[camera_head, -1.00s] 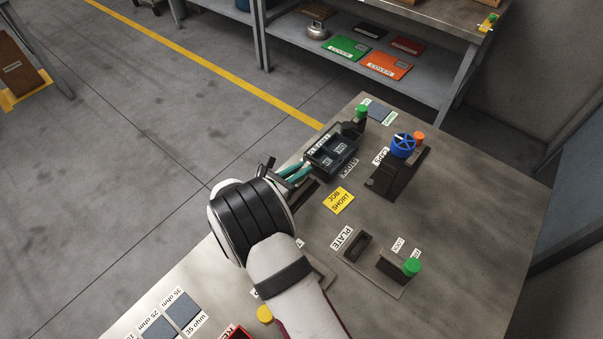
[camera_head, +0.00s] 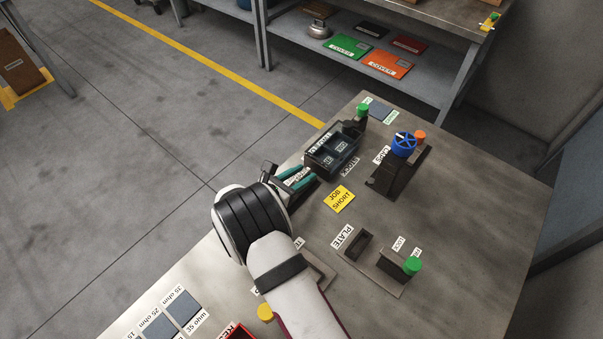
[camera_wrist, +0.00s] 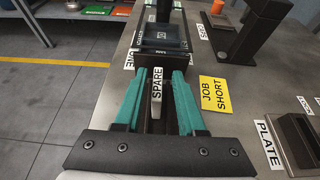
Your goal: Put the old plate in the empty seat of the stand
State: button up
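My gripper (camera_wrist: 158,75) has two teal fingers set apart, with a gap between them. Between them in the wrist view are a white SPARE label (camera_wrist: 157,84), a slim pale grey piece (camera_wrist: 156,106) and a dark surface below. I cannot tell whether the grey piece is the old plate; no clear contact with the fingers shows. In the head view the gripper (camera_head: 298,178) is low over the table's left edge. A dark base with a rectangular recess (camera_head: 357,246) stands beside a PLATE label (camera_head: 349,236); the recess looks empty.
A dark tray (camera_head: 333,160) lies just beyond my fingers. Behind it to the right is a fixture with a blue handwheel (camera_head: 403,145). A green-knobbed block (camera_head: 398,264) stands beside the recess. A yellow JOB SHORT card (camera_head: 339,199) lies flat. The table's right side is clear.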

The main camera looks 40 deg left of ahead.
jog(key=shift+d+f, duration=0.2)
jog(key=shift+f, duration=0.15)
jog(key=shift+r, duration=0.25)
jog(key=r+v, duration=0.1)
jog(key=v, duration=1.1)
jog(key=w+d+r+m+g+h, duration=0.25)
jog(key=d+m, duration=0.35)
jog(key=d, duration=0.3)
jog(key=w+d+r+m+g+h, duration=0.2)
jog(key=d+r+m+g+h, duration=0.15)
jog(key=d+m, duration=0.4)
jog(key=w+d+r+m+g+h, duration=0.2)
jog(key=w+d+r+m, duration=0.15)
jog(key=d, duration=0.75)
jog(key=s+d+r+m+g+y, duration=0.2)
jog(key=s+d+r+m+g, duration=0.15)
jog(key=s+d+m, duration=0.35)
jog(key=s+d+m+g+y, duration=0.2)
jog(key=s+m+y, duration=0.5)
jog(key=s+m, duration=0.4)
jog(key=d+m, duration=0.1)
jog(key=m, duration=0.5)
jog(key=shift+s+r+m+y, duration=0.25)
jog(key=shift+r+m+y, duration=0.05)
jog(key=shift+y, duration=0.1)
